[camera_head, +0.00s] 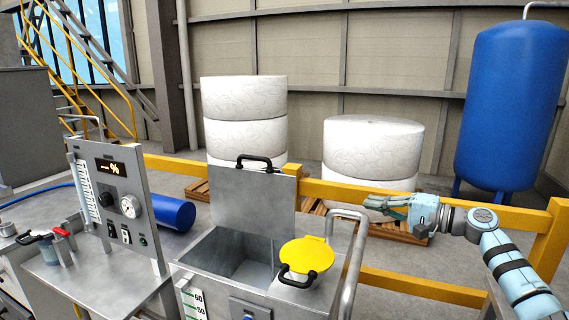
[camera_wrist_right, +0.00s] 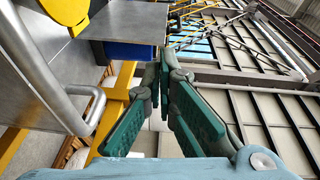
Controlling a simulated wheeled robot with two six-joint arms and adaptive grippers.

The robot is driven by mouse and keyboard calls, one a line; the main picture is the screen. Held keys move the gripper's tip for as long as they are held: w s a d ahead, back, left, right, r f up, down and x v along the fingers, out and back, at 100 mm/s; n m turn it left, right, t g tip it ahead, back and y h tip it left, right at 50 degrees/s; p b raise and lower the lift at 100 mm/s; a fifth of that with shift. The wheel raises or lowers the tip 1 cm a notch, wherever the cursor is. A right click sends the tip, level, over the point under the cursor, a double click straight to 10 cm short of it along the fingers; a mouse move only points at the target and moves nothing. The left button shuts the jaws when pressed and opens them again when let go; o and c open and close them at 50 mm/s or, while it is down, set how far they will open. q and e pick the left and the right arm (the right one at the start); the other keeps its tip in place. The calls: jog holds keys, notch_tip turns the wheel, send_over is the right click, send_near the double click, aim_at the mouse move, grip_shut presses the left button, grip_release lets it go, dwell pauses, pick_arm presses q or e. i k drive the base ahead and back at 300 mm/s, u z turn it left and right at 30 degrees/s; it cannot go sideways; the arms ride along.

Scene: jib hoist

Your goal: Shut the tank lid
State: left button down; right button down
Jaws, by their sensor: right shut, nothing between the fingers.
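The grey metal tank (camera_head: 228,292) stands at the centre bottom of the head view, its rectangular opening uncovered. Its flat grey lid (camera_head: 255,200) stands upright at the back edge of the opening, with a black handle (camera_head: 254,159) on its top edge. A grey panel that looks like the lid also shows in the right wrist view (camera_wrist_right: 125,22). My right gripper (camera_head: 370,203) is shut and empty, to the right of the lid and apart from it, fingers pointing left. Its green finger pads meet at the tips in the wrist view (camera_wrist_right: 164,62). My left gripper is out of view.
A round yellow cover (camera_head: 307,255) with a black handle sits on the tank's right part. A bent grey pipe (camera_head: 354,262) rises beside it. A yellow rail (camera_head: 460,196) runs behind. A control panel (camera_head: 118,195) stands to the left, a blue cylinder (camera_head: 173,213) behind it.

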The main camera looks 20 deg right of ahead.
aim_at(262, 204)
jog(key=i, duration=0.9)
jog(key=u, duration=0.05)
